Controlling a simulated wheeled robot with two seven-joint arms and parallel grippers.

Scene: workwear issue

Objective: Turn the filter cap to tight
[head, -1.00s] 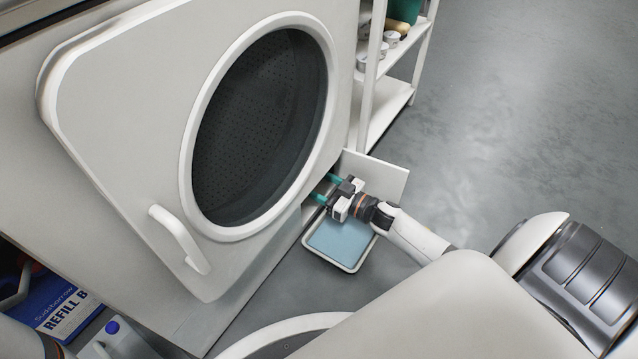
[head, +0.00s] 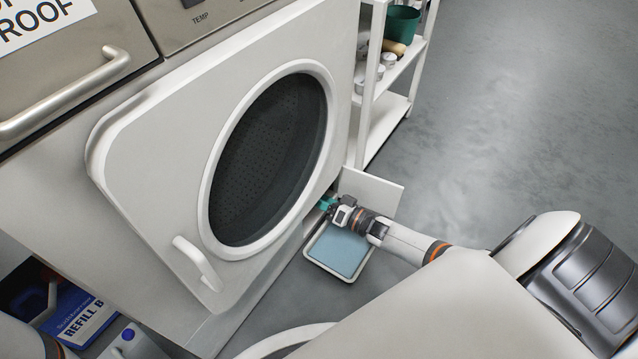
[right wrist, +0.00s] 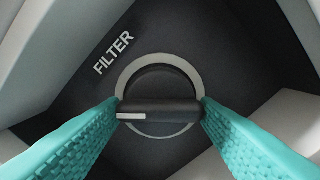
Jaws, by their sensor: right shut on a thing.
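The filter cap (right wrist: 160,112) is a dark round knob with a crossbar and a pale ring around it, set in a dark panel lettered FILTER (right wrist: 113,53). A white mark shows on the bar's left end, and the bar lies nearly level in the right wrist view. My right gripper (right wrist: 160,107) is shut on the bar, one teal finger at each end. In the head view the right gripper (head: 328,203) reaches into the low opening at the machine's front corner, and the cap is hidden there. My left gripper is not in view.
An open white flap (head: 370,189) stands beside the right gripper. A tray (head: 327,271) with a blue inside lies on the floor below it. A white shelf rack (head: 372,90) stands behind; open floor lies right.

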